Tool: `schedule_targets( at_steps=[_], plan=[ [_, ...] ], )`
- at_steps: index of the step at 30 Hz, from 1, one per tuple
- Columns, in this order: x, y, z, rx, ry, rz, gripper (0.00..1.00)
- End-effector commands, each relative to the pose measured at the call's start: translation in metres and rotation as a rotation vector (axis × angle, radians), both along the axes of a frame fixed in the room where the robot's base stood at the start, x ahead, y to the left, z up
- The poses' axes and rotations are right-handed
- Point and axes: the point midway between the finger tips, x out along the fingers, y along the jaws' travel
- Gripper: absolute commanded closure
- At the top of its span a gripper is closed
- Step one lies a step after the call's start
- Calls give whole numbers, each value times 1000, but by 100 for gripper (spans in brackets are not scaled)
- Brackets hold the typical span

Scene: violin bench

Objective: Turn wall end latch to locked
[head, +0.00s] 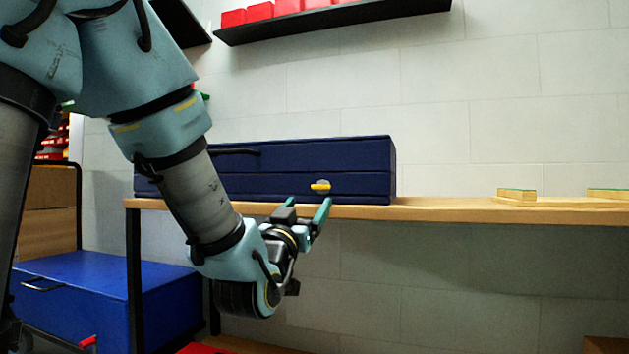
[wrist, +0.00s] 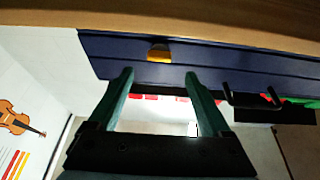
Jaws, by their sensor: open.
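A dark navy case (head: 360,170) lies closed on the wooden bench. It also shows in the wrist view (wrist: 110,52), where the picture looks upside down. A latch (head: 320,186) with a yellow lever and grey plate sits on its front, near the right end. The lever looks about horizontal in the head view. The latch also shows in the wrist view (wrist: 159,52). My gripper (head: 308,207) is open and empty, close to the bench's front edge and just below the latch. In the wrist view the latch lies between and beyond the two green fingertips (wrist: 158,75), apart from them.
The wooden bench (head: 440,208) runs to the right, with wooden pieces (head: 516,195) at its far right. A dark shelf (head: 340,20) with red boxes hangs above. A blue box (head: 100,290) stands low at left.

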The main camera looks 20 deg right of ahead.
Motion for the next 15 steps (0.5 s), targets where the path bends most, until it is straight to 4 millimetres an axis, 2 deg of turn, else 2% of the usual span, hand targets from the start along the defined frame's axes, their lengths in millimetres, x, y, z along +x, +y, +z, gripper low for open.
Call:
schedule_targets(
  at_steps=[6,15],
  plan=[
    [30,-27,14,-4,-4,1,18],
    [49,-45,27,-4,-3,1,18]
  ],
)
